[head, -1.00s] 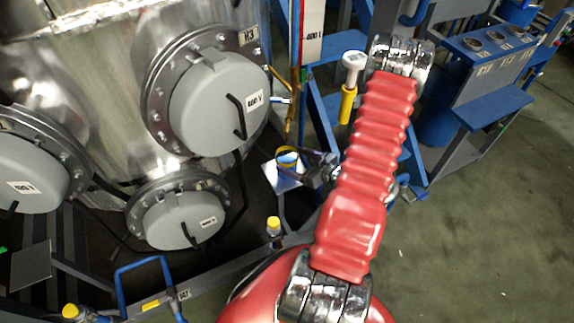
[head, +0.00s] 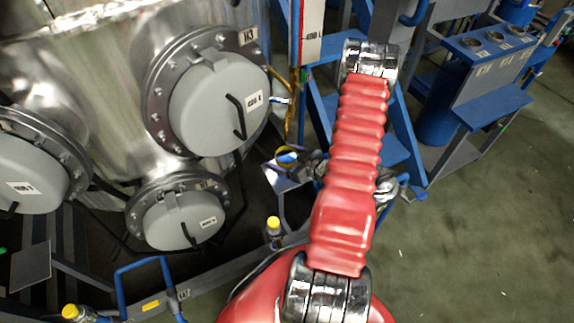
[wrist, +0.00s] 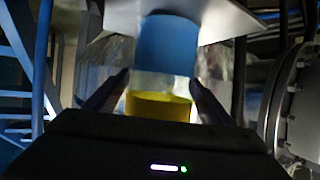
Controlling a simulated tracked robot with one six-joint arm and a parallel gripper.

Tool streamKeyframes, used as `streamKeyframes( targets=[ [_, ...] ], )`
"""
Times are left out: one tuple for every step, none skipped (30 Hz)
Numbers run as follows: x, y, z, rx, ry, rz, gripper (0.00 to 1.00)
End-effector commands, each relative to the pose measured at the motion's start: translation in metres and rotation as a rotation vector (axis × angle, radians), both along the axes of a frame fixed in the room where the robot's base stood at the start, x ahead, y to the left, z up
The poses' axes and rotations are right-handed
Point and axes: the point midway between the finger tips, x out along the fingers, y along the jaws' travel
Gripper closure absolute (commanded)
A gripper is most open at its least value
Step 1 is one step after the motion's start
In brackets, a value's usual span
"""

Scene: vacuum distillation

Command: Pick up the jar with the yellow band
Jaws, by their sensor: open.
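The jar with the yellow band (wrist: 158,106) fills the middle of the wrist view; a wide blue part (wrist: 168,45) shows above the band, with a clear stretch between. My gripper (wrist: 158,84) is open, with one dark finger at each side of the jar near the band. Whether either finger touches it I cannot tell. In the head view a small blue and yellow jar (head: 287,157) sits on a pale plate (head: 283,176), left of my red arm. My gripper there is small and mostly hidden by the arm.
A large steel vessel with grey round hatches (head: 219,103) stands left of the jar. A blue frame (head: 397,145) stands behind my arm. A yellow-capped bottle (head: 273,225) is below the plate, another (head: 72,312) at lower left. Open floor (head: 470,235) lies at right.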

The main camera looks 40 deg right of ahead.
Motion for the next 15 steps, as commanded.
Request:
streamKeyframes(
  targets=[
    [0.0057, 0.0015, -0.0026, 0.0, 0.0, 0.002, 0.24],
    [0.008, 0.0014, -0.0036, -0.001, 0.0, 0.001, 0.24],
    [0.0103, 0.0013, -0.0043, 0.0, 0.0, 0.0, 0.24],
    [0.0115, 0.0014, -0.0047, 0.0, 0.0, 0.0, 0.24],
    [0.0123, 0.0016, -0.005, 0.0, 0.0, 0.0, 0.24],
    [0.0128, 0.0017, -0.0051, 0.0, 0.0, 0.0, 0.24],
    [0.0129, 0.0017, -0.0051, 0.0, 0.0, 0.0, 0.24],
    [0.0128, 0.0017, -0.0051, 0.0, 0.0, 0.0, 0.24],
    [0.0128, 0.0017, -0.005, 0.0, 0.0, 0.0, 0.24],
    [0.0128, 0.0017, -0.005, 0.0, 0.0, 0.0, 0.24],
    [0.0127, 0.0017, -0.005, 0.0, 0.0, 0.0, 0.24],
    [0.0127, 0.0017, -0.005, 0.0, 0.0, 0.0, 0.24],
    [0.0127, 0.0017, -0.005, 0.0, 0.0, 0.0, 0.24],
    [0.0127, 0.0018, -0.005, 0.0, 0.0, 0.0, 0.24],
    [0.0127, 0.0018, -0.005, 0.0, 0.0, 0.0, 0.24]
  ],
)
